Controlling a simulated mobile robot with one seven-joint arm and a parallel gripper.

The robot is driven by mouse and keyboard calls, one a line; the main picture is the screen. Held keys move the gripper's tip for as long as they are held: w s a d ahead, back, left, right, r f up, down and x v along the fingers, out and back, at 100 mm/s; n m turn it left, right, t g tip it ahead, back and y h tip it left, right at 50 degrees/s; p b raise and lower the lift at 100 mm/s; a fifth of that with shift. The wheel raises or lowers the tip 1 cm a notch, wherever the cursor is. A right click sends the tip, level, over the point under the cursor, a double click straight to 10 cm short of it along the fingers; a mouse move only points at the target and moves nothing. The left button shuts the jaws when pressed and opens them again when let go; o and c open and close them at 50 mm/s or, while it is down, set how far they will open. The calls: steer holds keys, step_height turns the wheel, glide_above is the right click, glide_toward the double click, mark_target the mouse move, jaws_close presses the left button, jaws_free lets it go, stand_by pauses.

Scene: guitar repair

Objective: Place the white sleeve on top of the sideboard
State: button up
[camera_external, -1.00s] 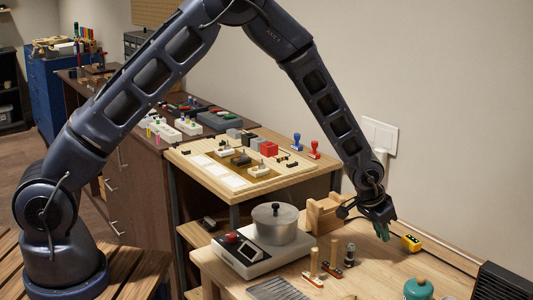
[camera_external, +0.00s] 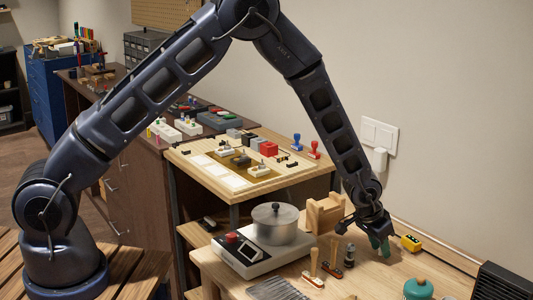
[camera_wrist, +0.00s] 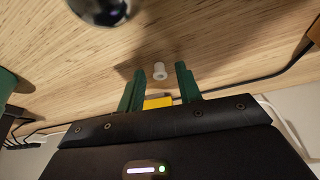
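The white sleeve (camera_wrist: 159,72) is a small pale cylinder with a hole, standing on the light wooden bench in the wrist view. My gripper (camera_external: 381,247) is low over the right-hand bench, its green fingers pointing down. In the wrist view the fingers are apart, with the sleeve seen in the gap between their tips and nothing gripped. I cannot tell whether the tips are level with it. The sleeve is not discernible in the external view. The sideboard (camera_external: 130,178) is probably the dark brown drawer cabinet at the left back.
A pot (camera_external: 275,224) on a hotplate, a wooden block stand (camera_external: 325,213) and upright handled tools (camera_external: 313,263) are left of my gripper. A yellow item (camera_external: 411,243) and teal pot (camera_external: 418,289) are to its right. Items crowd the sideboard's top; a parts-covered table (camera_external: 205,180) stands between.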

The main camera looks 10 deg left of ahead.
steer(key=v, duration=1.2)
steer(key=shift+r, duration=0.15)
steer(key=w+a+r+n+t, duration=0.1)
steer(key=w+a+r, duration=0.55)
steer(key=a, duration=0.25)
steer(key=w+a+r+n, duration=0.2)
steer(key=w+a+r, duration=0.3)
steer(key=a+r, duration=0.35)
steer(key=w+a+r+n+y, duration=0.1)
steer(key=a+r, duration=0.4)
steer(key=a, duration=0.4)
steer(key=a+r+n+y, duration=0.1)
steer(key=a+r, duration=0.3)
steer(key=a, duration=0.5)
steer(key=s+a+r+n, duration=0.2)
steer(key=s+a+r, duration=0.2)
steer(key=a, duration=0.8)
steer(key=s+a+r+n+t+y, duration=0.1)
steer(key=s+a+r, duration=0.3)
steer(key=s+a, duration=0.4)
steer(key=a+n, duration=0.1)
steer(key=a, duration=0.4)
steer(key=shift+n, duration=0.3)
steer(key=shift+o, duration=0.6)
steer(key=s+a+n, duration=0.1)
steer(key=s+a, duration=0.4)
steer(key=s, duration=0.3)
steer(key=shift+s+a+f+n+y, duration=0.2)
steer(key=shift+a+n+y, duration=0.1)
steer(key=shift+y, duration=0.1)
